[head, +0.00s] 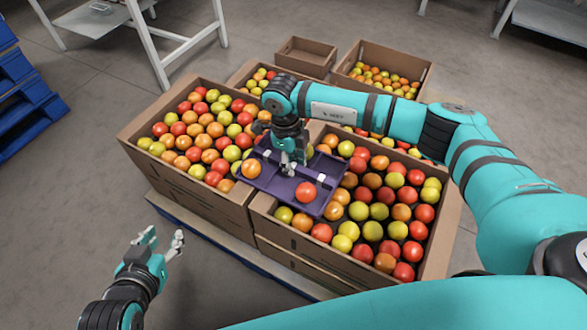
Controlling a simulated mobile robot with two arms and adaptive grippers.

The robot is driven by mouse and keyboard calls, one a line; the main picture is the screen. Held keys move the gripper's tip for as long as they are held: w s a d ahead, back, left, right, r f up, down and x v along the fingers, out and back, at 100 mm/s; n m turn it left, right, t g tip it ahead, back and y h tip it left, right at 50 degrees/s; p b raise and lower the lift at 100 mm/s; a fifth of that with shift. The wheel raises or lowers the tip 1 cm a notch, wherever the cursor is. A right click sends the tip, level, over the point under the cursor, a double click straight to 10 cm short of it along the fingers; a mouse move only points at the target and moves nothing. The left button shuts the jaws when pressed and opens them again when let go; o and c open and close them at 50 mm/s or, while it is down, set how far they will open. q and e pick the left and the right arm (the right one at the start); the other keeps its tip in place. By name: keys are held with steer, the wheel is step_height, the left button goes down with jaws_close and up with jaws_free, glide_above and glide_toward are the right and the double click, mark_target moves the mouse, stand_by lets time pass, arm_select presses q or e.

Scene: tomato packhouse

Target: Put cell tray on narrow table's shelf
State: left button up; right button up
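The purple cell tray (272,187) lies across the adjoining walls of two tomato-filled cardboard boxes. An orange tomato (251,169) sits at its left end and a red tomato (306,192) nearer its front right. My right gripper (288,167) points down at the tray's middle, its fingers at or just above the tray; I cannot tell whether they grip it. My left gripper (162,245) is open and empty, low at the front left, apart from the boxes. A white-framed table with a low grey shelf (90,22) stands at the upper left; its top is out of view.
The left tomato box (190,185) and right tomato box (320,262) stand on a low pallet. Smaller boxes, one an empty-looking box (305,57), stand behind. A blue pallet stack (25,100) is at the left edge. Grey floor is clear between it and the boxes.

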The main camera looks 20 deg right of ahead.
steer(key=shift+f, duration=0.1)
stand_by(0.6)
steer(key=shift+c, duration=0.3)
jaws_close()
